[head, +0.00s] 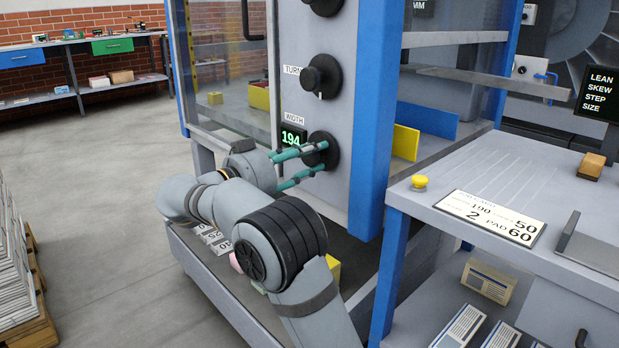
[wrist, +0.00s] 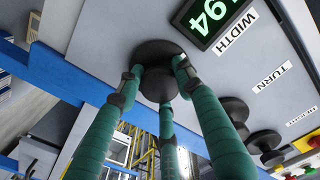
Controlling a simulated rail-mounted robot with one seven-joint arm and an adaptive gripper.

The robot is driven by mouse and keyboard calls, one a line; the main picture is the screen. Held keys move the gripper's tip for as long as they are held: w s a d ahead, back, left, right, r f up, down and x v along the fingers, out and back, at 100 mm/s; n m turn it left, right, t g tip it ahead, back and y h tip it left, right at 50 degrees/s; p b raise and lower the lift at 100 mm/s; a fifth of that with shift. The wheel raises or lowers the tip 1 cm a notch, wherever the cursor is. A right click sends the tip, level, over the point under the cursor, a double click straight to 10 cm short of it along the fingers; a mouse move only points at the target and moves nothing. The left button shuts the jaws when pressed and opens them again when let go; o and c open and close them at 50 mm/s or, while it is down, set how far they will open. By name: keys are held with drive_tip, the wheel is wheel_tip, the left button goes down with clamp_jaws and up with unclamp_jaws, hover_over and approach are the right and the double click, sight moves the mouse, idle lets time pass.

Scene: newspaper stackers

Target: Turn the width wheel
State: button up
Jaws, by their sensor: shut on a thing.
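The width wheel (head: 322,150) is a black round knob on the grey machine panel, below the WIDTH label (head: 294,118). A small display (head: 291,138) beside it reads 194 in green. My gripper (head: 316,157) has teal fingers and reaches the wheel from the left. In the wrist view, the three fingers close around the wheel's black knob (wrist: 158,84), with the tips touching its sides. Part of the knob is hidden behind the fingers.
Above on the same panel is the TURN knob (head: 322,76). A table (head: 440,205) on the right bears a yellow button (head: 419,182) and a card (head: 490,217) reading 190, 50, 2 and PAD 60. Open floor (head: 90,170) lies to the left.

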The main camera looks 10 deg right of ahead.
drive_tip(key=m+b, duration=0.2)
drive_tip(key=b, duration=0.1)
drive_tip(key=shift+f+m+b, duration=0.25)
drive_tip(key=shift+m+b, duration=0.05)
drive_tip(key=shift+r+m+b, duration=0.1)
drive_tip(key=shift+m+b, duration=0.4)
drive_tip(key=shift+b, duration=0.05)
drive_tip(key=shift+r, duration=0.1)
drive_tip(key=o, duration=1.1)
drive_tip(key=shift+a, duration=0.1)
drive_tip(key=v, duration=1.2)
drive_tip(key=shift+r, duration=0.1)
